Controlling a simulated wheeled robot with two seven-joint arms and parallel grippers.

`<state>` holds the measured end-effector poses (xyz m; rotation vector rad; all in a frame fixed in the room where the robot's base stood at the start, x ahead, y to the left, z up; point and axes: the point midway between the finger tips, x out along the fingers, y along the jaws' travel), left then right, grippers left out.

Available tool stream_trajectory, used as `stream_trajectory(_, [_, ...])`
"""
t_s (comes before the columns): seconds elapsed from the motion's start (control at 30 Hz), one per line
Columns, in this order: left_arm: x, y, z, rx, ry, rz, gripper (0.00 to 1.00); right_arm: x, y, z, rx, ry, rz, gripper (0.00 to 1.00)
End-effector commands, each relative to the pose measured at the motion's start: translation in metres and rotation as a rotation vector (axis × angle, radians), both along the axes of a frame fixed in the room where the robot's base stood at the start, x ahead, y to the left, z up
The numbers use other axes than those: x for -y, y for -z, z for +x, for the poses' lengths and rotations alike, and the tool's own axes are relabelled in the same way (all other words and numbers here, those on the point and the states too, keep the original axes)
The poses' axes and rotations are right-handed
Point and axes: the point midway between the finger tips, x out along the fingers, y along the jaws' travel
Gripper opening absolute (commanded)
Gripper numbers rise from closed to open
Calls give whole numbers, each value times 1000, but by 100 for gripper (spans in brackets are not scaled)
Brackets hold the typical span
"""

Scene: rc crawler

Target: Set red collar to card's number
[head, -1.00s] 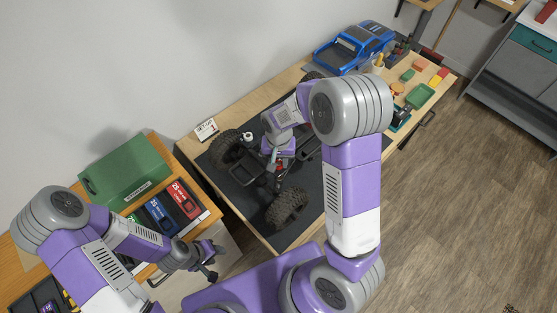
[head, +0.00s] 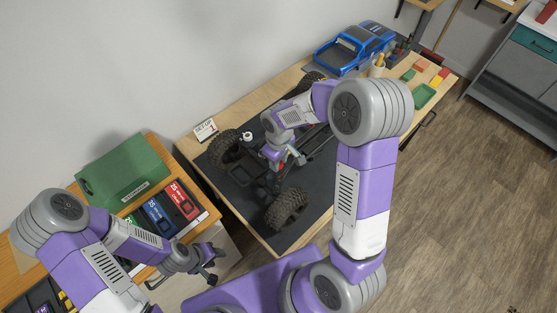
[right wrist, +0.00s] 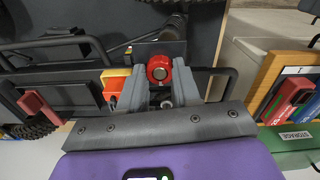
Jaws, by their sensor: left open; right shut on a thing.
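The red collar (right wrist: 159,68), a ring around a silver centre, shows in the right wrist view between the fingertips of my right gripper (right wrist: 160,75). That gripper is shut on it; any marks on the collar are too small to read. In the head view my right gripper (head: 280,165) is over the crawler chassis (head: 255,178), and the arm hides part of it. The white card (head: 205,130) stands at the left back of the mat and appears to read "SET-UP 1". My left gripper (head: 213,264) is open and empty, left of the crawler's table.
A wheel (head: 287,210) stands at the chassis's near end. A green storage box (head: 125,172) and battery packs (head: 183,198) are on the left bench.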

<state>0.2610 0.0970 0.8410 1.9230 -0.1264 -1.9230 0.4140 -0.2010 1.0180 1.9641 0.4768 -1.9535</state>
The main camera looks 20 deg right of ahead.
Motion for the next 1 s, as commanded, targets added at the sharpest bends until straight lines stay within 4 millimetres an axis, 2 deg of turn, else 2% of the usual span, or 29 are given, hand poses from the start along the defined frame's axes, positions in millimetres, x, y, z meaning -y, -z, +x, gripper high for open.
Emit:
stream_trajectory(0.7, [0, -9, 0, 0, 0, 0, 43, 0, -2, 0, 5, -674, 1, 2])
stream_trajectory(1.0, [0, -16, 0, 0, 0, 0, 43, 0, -2, 1, 7, -901, 2, 2])
